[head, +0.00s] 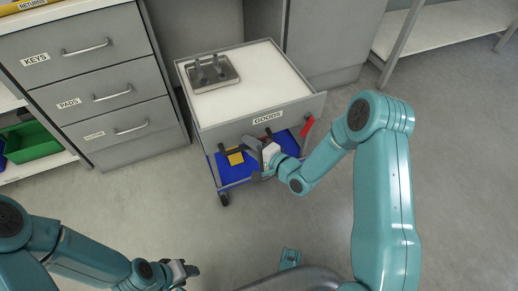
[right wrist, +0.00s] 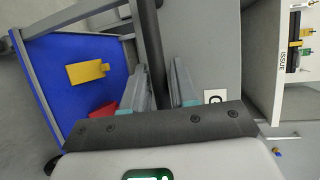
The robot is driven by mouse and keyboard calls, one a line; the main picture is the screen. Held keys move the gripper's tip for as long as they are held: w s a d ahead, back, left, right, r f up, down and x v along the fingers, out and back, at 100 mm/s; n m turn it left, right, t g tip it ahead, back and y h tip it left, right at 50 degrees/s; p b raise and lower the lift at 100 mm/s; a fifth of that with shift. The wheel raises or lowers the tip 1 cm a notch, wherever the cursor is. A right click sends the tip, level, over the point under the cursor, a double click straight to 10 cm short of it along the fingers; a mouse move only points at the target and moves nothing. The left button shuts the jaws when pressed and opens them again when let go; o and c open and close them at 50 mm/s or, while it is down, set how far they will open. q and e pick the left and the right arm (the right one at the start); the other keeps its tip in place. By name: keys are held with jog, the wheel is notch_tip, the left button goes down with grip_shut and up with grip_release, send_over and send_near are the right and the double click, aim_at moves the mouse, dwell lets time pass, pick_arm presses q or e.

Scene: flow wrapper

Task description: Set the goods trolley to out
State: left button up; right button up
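The goods trolley (head: 222,133) stands in the middle of the head view, a grey-rimmed cart with a white top, a GOODS label (head: 267,117) on its front and a blue lower shelf (head: 232,172). My right gripper (head: 262,158) is at its front, below the label. In the right wrist view, a dark handle bar (right wrist: 149,35) of the trolley runs between the two fingers (right wrist: 165,80), which lie close on both sides of it. The grip's exact contact is partly hidden. My left gripper (head: 185,271) is low in the head view, away from the trolley; its fingers are too small to read.
A metal tray (head: 212,73) with dark upright pieces sits on the trolley top. A grey drawer cabinet (head: 90,75) stands close on the left. A yellow piece (head: 235,157) lies on the lower shelf. A shelf rack (head: 450,25) stands at back right.

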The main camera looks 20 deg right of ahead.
jog(key=p+v, duration=0.3)
jog(key=v, duration=1.3)
jog(key=shift+p, duration=0.3)
jog(key=w+a+n+g+y, duration=0.1)
jog(key=a+n+g+y, duration=0.15)
jog(key=a, duration=0.85)
jog(key=s+f+n+g+h, duration=0.5)
jog(key=s+f+n+g, duration=0.4)
jog(key=s+f+g, duration=0.4)
notch_tip(320, 180, up, 28)
jog(key=s+t+p, duration=0.1)
jog(key=p, duration=2.6)
jog(key=shift+s+a, duration=0.15)
jog(key=shift+s, duration=0.1)
jog(key=shift+w+f+n+t, duration=0.1)
jog(key=shift+f+n+t, duration=0.05)
jog(key=shift+n+t, duration=0.1)
